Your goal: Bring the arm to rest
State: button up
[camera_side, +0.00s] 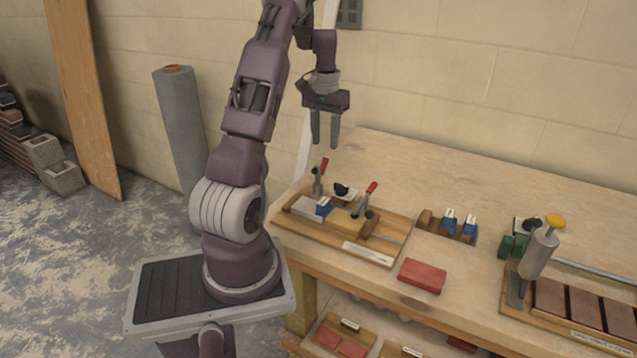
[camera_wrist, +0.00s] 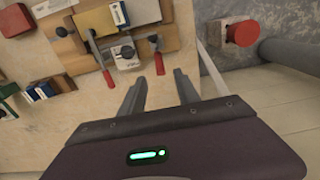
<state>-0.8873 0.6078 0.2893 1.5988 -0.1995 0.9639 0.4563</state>
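My gripper (camera_side: 325,144) hangs fingers-down in the air, above the back left part of the workbench (camera_side: 460,180). Its two fingers are apart with nothing between them. In the wrist view my gripper (camera_wrist: 159,76) also shows a clear gap between the fingertips. Below it is a wooden fixture board (camera_side: 375,256) with two red-handled clamps (camera_side: 369,193), a yellow block (camera_side: 344,221), a grey block (camera_side: 305,207) and a blue piece (camera_side: 323,206). The fingers are clear of the clamps and the board.
A small wooden rack (camera_side: 430,224) holds blue-and-white pieces. A red block (camera_side: 422,276) lies near the front edge. A grey dispenser with a yellow cap (camera_side: 540,252) stands at right beside brown bricks (camera_side: 586,305). A grey roll (camera_side: 180,125) stands on the floor, left.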

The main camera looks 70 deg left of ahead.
jog(key=w+d+r+m+t, duration=0.1)
jog(key=w+d+r, duration=0.1)
jog(key=d+r, duration=0.4)
jog(key=w+d+r+m+t, duration=0.1)
jog(key=w+d+r, duration=0.2)
jog(key=d, duration=0.5)
jog(key=s+d+r+m+t, duration=0.1)
jog(key=s+d+r+m, duration=0.15)
jog(key=d, duration=0.45)
jog(key=s+d+r+m, duration=0.1)
jog(key=d+r, duration=0.2)
jog(key=d, duration=0.5)
jog(key=s+d+f+m+t, duration=0.1)
jog(key=s+d+m+t, duration=0.1)
jog(key=s+d, duration=0.9)
jog(key=shift+s+d+f+m+t, duration=0.2)
jog(key=shift+s+m+t, duration=0.1)
jog(key=shift+m, duration=0.45)
